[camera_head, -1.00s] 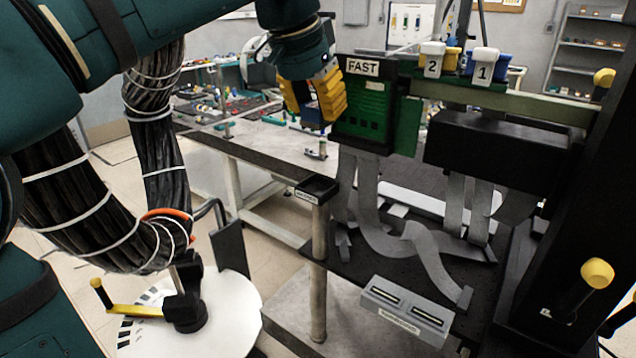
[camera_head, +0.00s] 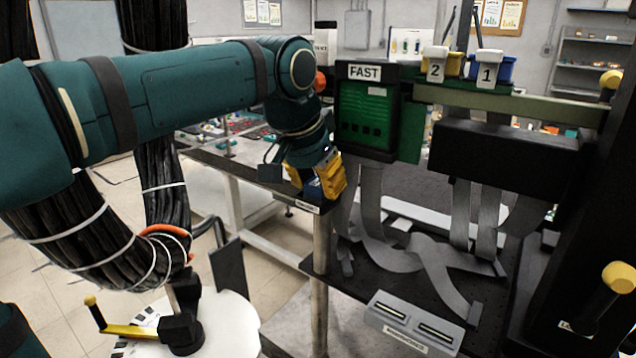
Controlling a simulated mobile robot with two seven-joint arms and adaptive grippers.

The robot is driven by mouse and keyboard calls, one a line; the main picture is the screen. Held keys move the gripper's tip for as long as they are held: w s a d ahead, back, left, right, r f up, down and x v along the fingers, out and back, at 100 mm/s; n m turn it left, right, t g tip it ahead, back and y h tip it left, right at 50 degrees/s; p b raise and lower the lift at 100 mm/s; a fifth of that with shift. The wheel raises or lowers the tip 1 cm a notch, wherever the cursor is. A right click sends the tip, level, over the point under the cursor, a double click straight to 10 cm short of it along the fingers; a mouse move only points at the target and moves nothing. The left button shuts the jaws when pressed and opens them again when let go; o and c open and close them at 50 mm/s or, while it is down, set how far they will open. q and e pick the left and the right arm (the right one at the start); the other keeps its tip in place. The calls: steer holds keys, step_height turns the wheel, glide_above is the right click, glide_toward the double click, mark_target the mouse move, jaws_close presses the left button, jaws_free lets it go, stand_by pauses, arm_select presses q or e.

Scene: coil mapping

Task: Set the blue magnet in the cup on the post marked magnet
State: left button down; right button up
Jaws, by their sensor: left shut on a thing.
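My left gripper (camera_head: 320,185) has yellow fingers and is at the top of the post (camera_head: 320,260), pointing down. It is shut on the blue magnet (camera_head: 313,189), of which only a small dark-blue part shows between the fingers. The post stands upright with a small label (camera_head: 307,207) at its top, too small to read. The cup on the post is mostly hidden behind the gripper, so I cannot tell whether the magnet is inside it or just above it. My right gripper is not in view.
A green box marked FAST (camera_head: 366,112) stands just right of the gripper. Blue bin 1 (camera_head: 506,68) and yellow bin 2 (camera_head: 455,64) sit on a rail. A grey slotted block (camera_head: 411,325) lies on the black shelf, with grey strips behind it. A workbench (camera_head: 245,165) is behind.

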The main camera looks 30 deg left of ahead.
arm_select(q)
steer(key=shift+f, duration=0.15)
steer(key=c, duration=0.7)
jaws_free()
steer(key=shift+r, duration=0.35)
steer(key=p+v, duration=0.2)
steer(key=v, duration=0.9)
steer(key=shift+s+r+p, duration=0.2)
steer(key=shift+r+p, duration=0.1)
steer(key=shift+p, duration=0.05)
